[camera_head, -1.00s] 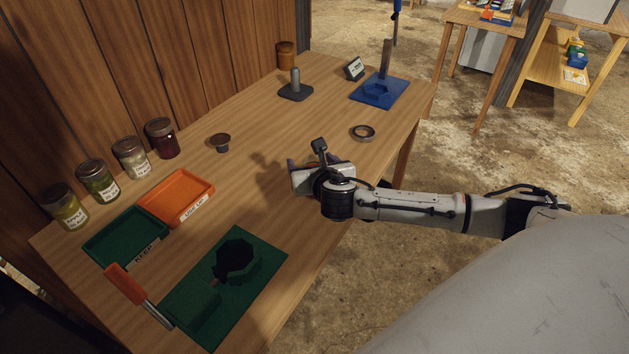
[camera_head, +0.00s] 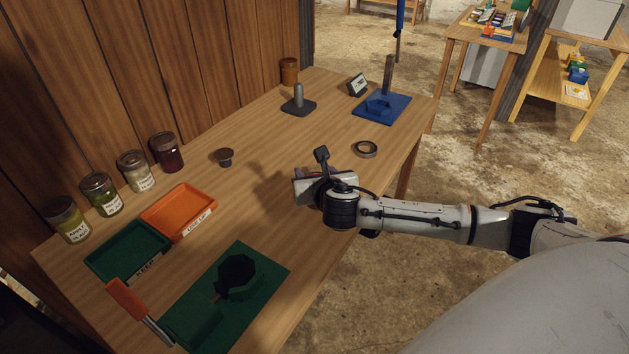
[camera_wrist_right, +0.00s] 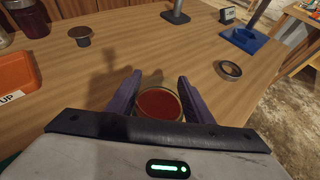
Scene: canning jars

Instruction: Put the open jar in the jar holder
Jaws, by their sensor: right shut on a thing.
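My right gripper (camera_head: 306,180) is over the middle of the table. In the right wrist view its two purple fingers (camera_wrist_right: 158,95) are shut on an open jar (camera_wrist_right: 159,103) with red contents, gripped from both sides. In the head view the jar is hidden behind the gripper. A green board with an octagonal dark-green socket (camera_head: 238,276), which looks like the jar holder, lies at the table's near end, apart from the gripper. A blue base with a socket and post (camera_head: 382,106) stands at the far end. My left gripper is not seen.
An orange tray (camera_head: 211,207) and a green tray (camera_head: 92,268) lie at the left, with several lidded jars (camera_head: 167,153) behind. A small dark funnel-like piece (camera_head: 224,156) and a ring (camera_head: 366,148) lie on the table.

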